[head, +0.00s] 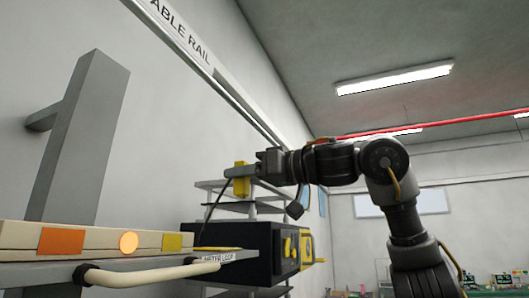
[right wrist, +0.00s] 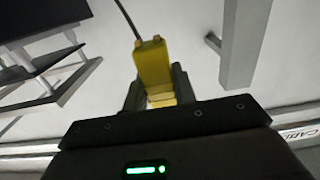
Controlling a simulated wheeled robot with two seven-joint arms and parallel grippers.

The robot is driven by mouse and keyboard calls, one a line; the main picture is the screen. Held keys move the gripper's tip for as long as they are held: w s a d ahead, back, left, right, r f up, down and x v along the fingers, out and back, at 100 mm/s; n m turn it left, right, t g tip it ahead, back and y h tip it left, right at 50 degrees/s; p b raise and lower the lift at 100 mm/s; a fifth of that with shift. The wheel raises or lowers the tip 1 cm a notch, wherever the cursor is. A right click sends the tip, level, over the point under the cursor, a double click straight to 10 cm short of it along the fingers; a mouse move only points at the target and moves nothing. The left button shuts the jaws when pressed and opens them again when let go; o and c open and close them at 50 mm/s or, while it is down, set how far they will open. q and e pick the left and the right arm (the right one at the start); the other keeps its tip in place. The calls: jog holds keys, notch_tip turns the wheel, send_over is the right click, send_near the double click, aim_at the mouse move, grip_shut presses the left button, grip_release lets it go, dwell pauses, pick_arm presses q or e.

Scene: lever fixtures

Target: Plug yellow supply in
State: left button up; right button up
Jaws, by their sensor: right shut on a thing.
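A yellow plug (head: 240,182) hangs in the air in front of the wall, with a thin dark cable running from it down to the left. My right gripper (head: 256,170) is shut on it. In the right wrist view the yellow plug (right wrist: 153,65) sits between the two dark fingers of the right gripper (right wrist: 160,88), its cable leaving at the far end. A black box (head: 235,238) with yellow parts on its right side stands below the plug, apart from it. Which socket belongs to the plug, I cannot tell. My left gripper is not in view.
A pale ledge (head: 70,238) at the lower left carries an orange square, a glowing orange disc and a yellow square. A grey post (head: 85,140) and a lettered rail (head: 185,45) are on the wall.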

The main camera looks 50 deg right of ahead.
jog(key=w+f+p, duration=0.1)
jog(key=w+f, duration=0.6)
jog(key=shift+w+d+p, duration=0.2)
jog(key=shift+p, duration=0.2)
jog(key=shift+w+a+f, duration=0.15)
jog(key=shift+f, duration=0.25)
jog(key=shift+f, duration=0.15)
jog(key=shift+f+b, duration=0.55)
jog(key=shift+f, duration=0.15)
jog(key=o, duration=1.1)
jog(key=shift+c, duration=0.2)
